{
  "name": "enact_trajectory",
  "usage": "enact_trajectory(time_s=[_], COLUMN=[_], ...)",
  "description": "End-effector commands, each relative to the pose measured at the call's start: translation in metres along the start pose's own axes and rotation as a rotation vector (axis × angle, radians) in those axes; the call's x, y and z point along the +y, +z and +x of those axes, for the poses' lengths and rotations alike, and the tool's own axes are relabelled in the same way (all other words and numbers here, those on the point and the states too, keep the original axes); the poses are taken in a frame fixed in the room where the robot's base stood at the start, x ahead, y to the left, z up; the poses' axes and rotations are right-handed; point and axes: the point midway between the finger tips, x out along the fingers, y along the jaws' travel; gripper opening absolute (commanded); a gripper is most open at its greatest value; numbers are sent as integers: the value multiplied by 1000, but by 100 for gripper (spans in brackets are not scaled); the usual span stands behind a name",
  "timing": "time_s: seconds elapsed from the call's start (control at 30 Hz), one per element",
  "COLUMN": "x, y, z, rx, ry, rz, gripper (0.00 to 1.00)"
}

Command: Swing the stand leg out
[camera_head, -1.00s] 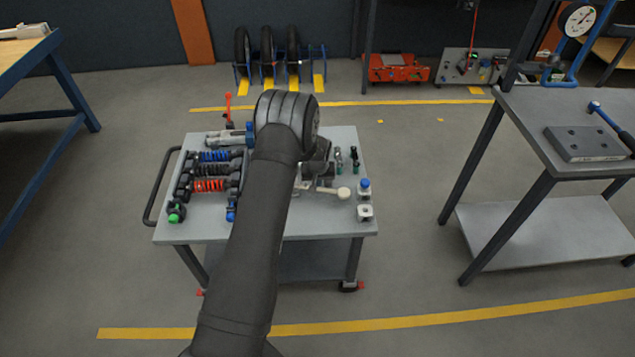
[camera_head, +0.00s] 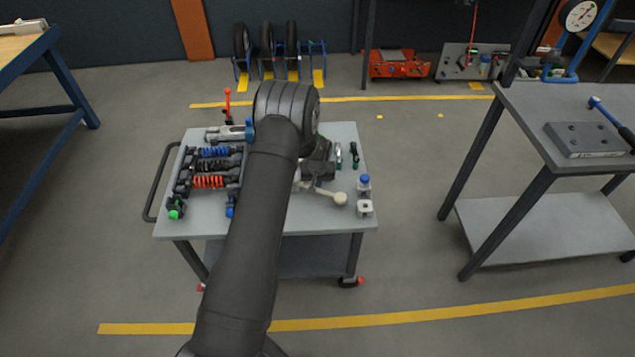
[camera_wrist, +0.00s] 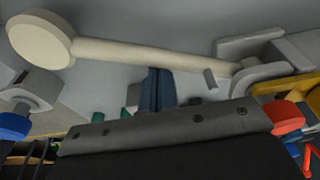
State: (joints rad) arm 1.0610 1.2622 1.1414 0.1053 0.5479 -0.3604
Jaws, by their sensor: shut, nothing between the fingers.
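The stand leg is a cream rod with a round, flat foot (camera_head: 339,198), sticking out to the right from behind my arm over the cart top (camera_head: 345,221). In the wrist view the leg (camera_wrist: 140,55) runs across the top, its foot at upper left and its other end at a grey bracket (camera_wrist: 262,72) on the right. My gripper (camera_wrist: 158,73) is shut and empty, its dark blue fingertips at the near edge of the rod, about mid-length. They look touching or nearly so; I cannot tell which. My arm hides the gripper in the head view.
Coil-spring shocks (camera_head: 212,166) lie on the cart's left. A blue-capped part (camera_head: 364,182) and a small metal block (camera_head: 365,208) stand near its right edge, close to the foot. A grey table (camera_head: 530,130) stands at right, with open floor between.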

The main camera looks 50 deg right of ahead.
Motion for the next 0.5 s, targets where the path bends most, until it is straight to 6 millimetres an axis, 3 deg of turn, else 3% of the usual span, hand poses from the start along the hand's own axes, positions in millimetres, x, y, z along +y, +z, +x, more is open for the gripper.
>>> enact_trajectory(time_s=[0.5], x=[-3], y=[12], z=[-3], rx=[-1], ry=[0], rz=[0], gripper=[0])
